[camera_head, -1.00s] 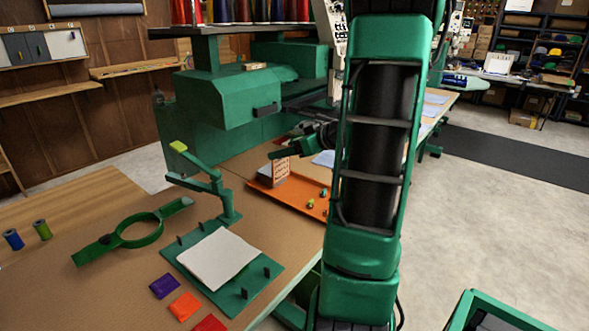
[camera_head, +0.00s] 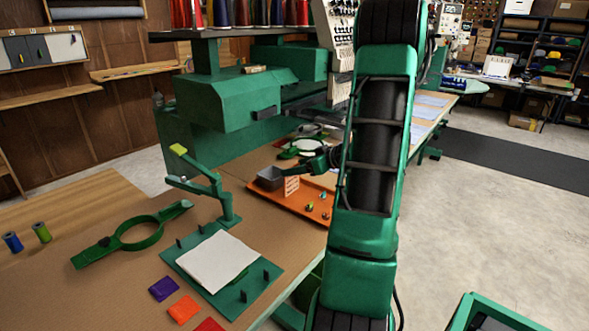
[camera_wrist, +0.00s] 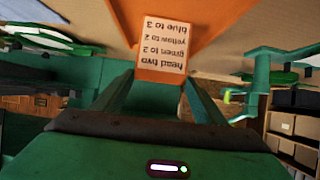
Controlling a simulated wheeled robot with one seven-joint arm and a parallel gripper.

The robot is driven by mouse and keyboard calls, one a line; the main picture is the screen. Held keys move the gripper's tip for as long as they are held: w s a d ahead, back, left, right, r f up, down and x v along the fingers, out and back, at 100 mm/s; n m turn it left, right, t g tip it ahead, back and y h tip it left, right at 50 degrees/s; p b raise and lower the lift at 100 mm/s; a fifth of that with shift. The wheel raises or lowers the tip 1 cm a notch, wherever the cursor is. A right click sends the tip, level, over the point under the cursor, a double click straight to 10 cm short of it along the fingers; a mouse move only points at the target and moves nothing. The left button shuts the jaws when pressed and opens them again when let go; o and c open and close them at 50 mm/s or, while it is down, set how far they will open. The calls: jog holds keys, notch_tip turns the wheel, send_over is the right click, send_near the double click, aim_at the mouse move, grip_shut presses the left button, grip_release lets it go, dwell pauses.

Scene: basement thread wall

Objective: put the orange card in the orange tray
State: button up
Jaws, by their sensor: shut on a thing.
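The orange card (camera_wrist: 163,45) has a pale printed face and an orange band at its near end. In the wrist view its lettering is upside down, and my gripper (camera_wrist: 162,84) is shut on its orange end. In the head view the card (camera_head: 291,187) stands roughly upright at the orange tray (camera_head: 312,213), within its outline. I cannot tell whether the card touches the tray floor. The tray also shows beyond the card in the wrist view (camera_wrist: 205,14). My arm hides the tray's right end in the head view.
A green embroidery machine (camera_head: 225,100) stands behind. A green fixture with white cloth (camera_head: 219,261) and purple, orange (camera_head: 183,309) and red squares lie in front.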

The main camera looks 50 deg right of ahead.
jog(key=shift+f, duration=0.15)
jog(key=o, duration=1.4)
